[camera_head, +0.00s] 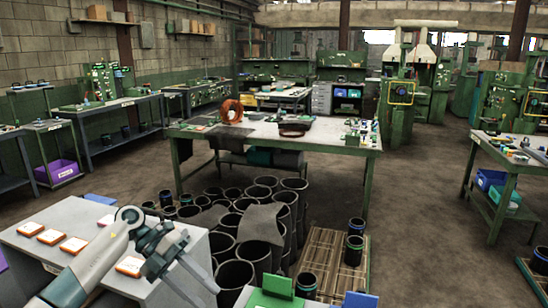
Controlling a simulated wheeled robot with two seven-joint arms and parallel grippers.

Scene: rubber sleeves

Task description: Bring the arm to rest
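My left arm reaches in from the bottom left, over a grey cabinet (62,212). My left gripper (196,284) is at the cabinet's right side, close to the black rubber sleeves (258,226) in the picture. Its two fingers look spread apart, with nothing visible between them. My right gripper is not in view. The sleeves stand upright in a cluster on the floor, several of them, with dark sheets draped over some.
Orange-and-white pieces (74,245) lie on the cabinet. A green-framed table (330,134) stands behind the sleeves. A wooden pallet (322,250) with a few sleeves is right of the cluster. A green item (277,286) is at the bottom. Floor at right centre is clear.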

